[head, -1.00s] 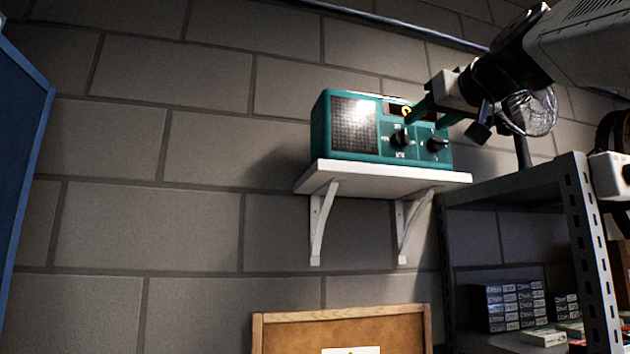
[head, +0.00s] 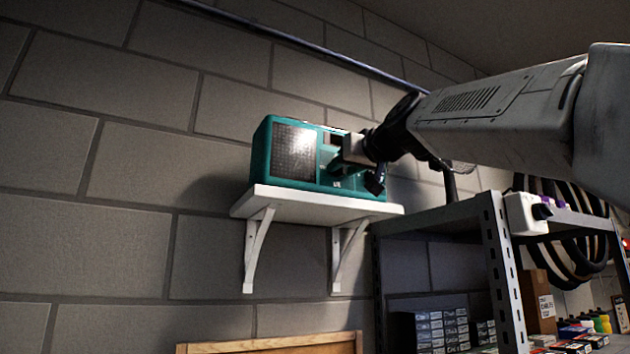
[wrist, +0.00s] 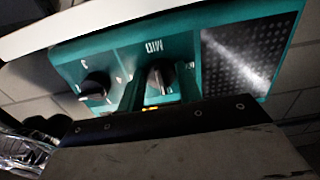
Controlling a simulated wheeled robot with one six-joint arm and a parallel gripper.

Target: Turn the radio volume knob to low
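The teal radio (head: 259,157) stands on a white wall shelf, speaker grille at its left. My gripper (head: 336,168) is in front of its control panel and hides most of the knobs in the head view. The wrist view shows the radio (wrist: 225,37) upside down, with two black knobs. My gripper (wrist: 160,88) has one dark green finger on each side of the knob beside the grille (wrist: 162,76). The fingers look open around it, with contact unclear. The other knob (wrist: 95,88) is outside the fingers. The knob's setting is not clear.
The white shelf (head: 300,207) sits on two brackets against the block wall. A grey metal rack (head: 497,255) with small boxes stands at the lower right. A pipe (head: 285,40) runs along the wall above. A wood-framed board (head: 270,346) is below.

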